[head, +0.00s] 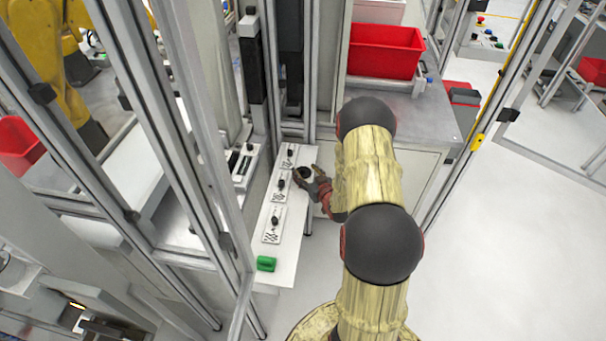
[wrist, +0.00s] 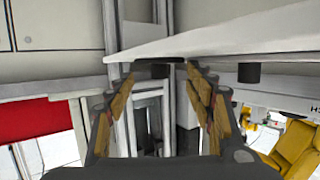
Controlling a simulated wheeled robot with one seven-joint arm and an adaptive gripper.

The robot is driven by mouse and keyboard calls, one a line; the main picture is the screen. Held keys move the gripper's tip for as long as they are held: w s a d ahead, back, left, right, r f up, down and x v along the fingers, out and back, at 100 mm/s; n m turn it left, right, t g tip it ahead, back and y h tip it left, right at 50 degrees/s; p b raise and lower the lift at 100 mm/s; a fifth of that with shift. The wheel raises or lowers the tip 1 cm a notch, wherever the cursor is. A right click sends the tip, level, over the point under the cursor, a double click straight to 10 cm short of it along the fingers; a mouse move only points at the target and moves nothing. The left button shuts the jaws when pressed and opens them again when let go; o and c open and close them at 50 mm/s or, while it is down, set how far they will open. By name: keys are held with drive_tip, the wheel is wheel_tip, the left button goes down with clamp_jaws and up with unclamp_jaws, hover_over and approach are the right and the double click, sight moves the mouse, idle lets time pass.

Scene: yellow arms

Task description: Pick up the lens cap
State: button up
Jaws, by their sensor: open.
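My gripper (head: 312,185) is at the right edge of the narrow white shelf (head: 287,245) in the head view. In the wrist view, which looks upside down, my gripper (wrist: 155,85) has its two fingers spread wide. A small dark object (wrist: 155,70) shows between the fingertips at the shelf surface, apparently untouched; it may be the lens cap, but I cannot tell for sure. A dark round shape (head: 305,173) shows at my gripper in the head view; what it is stays unclear.
White plates with small black parts (head: 275,222) line the shelf. A green block (head: 266,263) lies at its near end. Metal frame posts (head: 180,120) stand left. A red bin (head: 385,50) sits on the grey bench behind. The floor at right is clear.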

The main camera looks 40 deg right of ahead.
drive_tip(key=shift+w, duration=0.15)
drive_tip(key=shift+c, duration=1.4)
drive_tip(key=c, duration=0.7)
drive_tip(key=shift+c, duration=0.2)
